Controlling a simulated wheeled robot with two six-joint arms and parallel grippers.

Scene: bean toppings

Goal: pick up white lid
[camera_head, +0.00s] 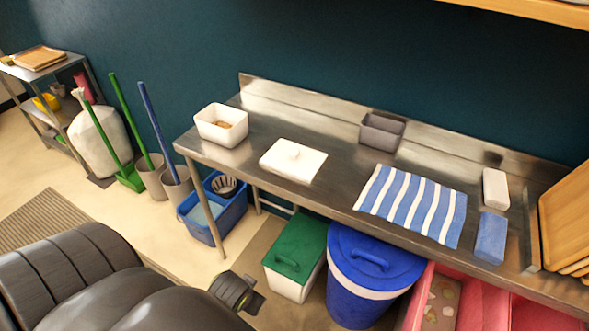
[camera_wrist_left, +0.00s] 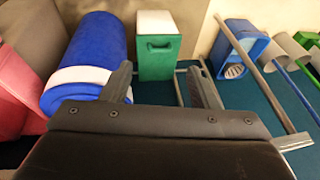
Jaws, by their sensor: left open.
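The white lid (camera_head: 284,168) is a flat rectangle with a small knob on top. It lies on the steel table (camera_head: 330,180), left of its middle, apart from the white container (camera_head: 220,133) that holds something brown. My left arm comes in from the lower left, and its gripper end (camera_head: 246,294) shows low in front of the table, well away from the lid. In the left wrist view my left gripper (camera_wrist_left: 163,88) is open, with nothing between its fingers. The lid is not seen in that view. My right gripper is in neither view.
A grey container (camera_head: 382,131), a striped cloth (camera_head: 412,205), a blue sponge (camera_head: 491,238) and a white block (camera_head: 495,188) are on the table. A green-lidded bin (camera_head: 297,250) and a blue bin (camera_head: 368,270) stand below. The table between lid and cloth is clear.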

